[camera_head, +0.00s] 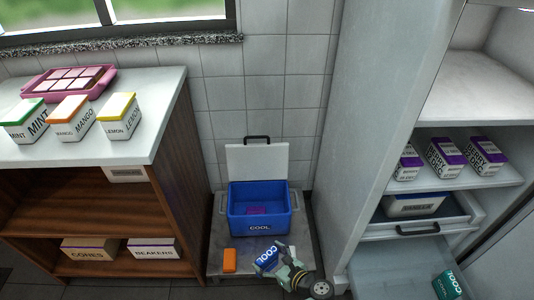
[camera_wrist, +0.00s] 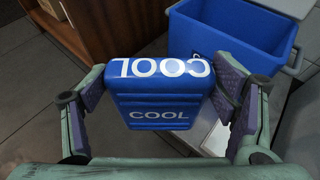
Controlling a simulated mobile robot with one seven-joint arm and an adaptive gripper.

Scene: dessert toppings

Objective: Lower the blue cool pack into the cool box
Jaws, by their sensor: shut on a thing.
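The blue cool pack (camera_wrist: 160,90), lettered COOL in white, is held between the two fingers of my gripper (camera_wrist: 165,105) in the wrist view. In the head view the pack (camera_head: 266,258) and my gripper (camera_head: 281,262) are in front of the cool box, to the right of its middle. The blue cool box (camera_head: 258,222) stands with its white lid (camera_head: 257,162) raised at the back. A purple item (camera_head: 256,211) lies inside it. The box (camera_wrist: 225,40) also shows beyond the pack in the wrist view. The pack is outside the box.
An orange block (camera_head: 229,260) lies on the low grey platform (camera_head: 218,240) left of my gripper. A wooden shelf unit (camera_head: 170,180) stands to the left. An open fridge with a drawer (camera_head: 420,228) and a teal carton (camera_head: 447,285) is to the right.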

